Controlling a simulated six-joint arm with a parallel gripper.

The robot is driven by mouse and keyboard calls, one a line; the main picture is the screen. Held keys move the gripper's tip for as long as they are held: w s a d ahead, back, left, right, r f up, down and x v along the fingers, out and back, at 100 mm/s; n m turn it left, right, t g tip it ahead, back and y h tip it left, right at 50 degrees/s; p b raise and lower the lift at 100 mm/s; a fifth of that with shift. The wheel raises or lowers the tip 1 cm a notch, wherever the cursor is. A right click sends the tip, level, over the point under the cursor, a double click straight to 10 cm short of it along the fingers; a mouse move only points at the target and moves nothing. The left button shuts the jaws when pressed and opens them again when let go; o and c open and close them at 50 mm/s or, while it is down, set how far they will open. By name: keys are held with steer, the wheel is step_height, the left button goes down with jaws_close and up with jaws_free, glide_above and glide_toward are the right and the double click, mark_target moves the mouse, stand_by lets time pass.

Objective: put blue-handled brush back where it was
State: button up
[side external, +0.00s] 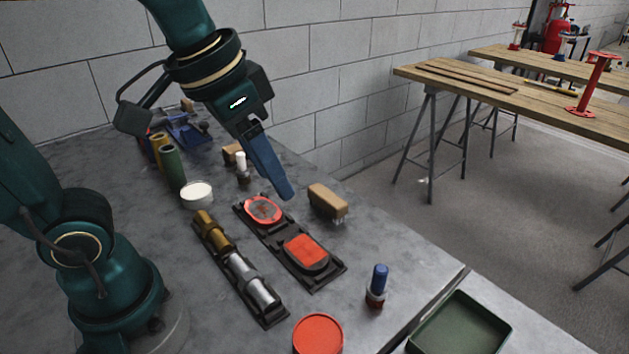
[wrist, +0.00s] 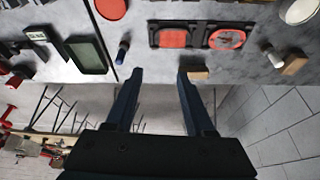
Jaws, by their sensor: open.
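The blue-handled brush (side external: 377,279) stands upright on the grey bench near its right edge, handle up, in the side external view. It also shows in the wrist view (wrist: 122,54), to the upper left of my fingertips. My gripper (side external: 287,191) is open and empty, above the bench near the tan block brush, well away from the blue-handled brush. In the wrist view both fingers of the gripper (wrist: 160,74) are spread, with nothing between them. In the side external view the two fingers overlap.
A tan block brush (side external: 328,200) lies near the bench edge. A black tray (side external: 332,270) with two red parts and a holder with brass and steel parts (side external: 228,258) lie nearby. A red disc (side external: 318,334) and green tray (side external: 460,326) are in front. A white-handled brush (side external: 242,168) stands behind.

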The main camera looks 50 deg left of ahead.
steer(key=s+a+f+n+t, duration=0.1)
steer(key=s+a+f, duration=0.1)
steer(key=s+f, duration=0.2)
steer(key=shift+s+a, duration=0.2)
steer(key=shift+s, duration=0.2)
stand_by(0.9)
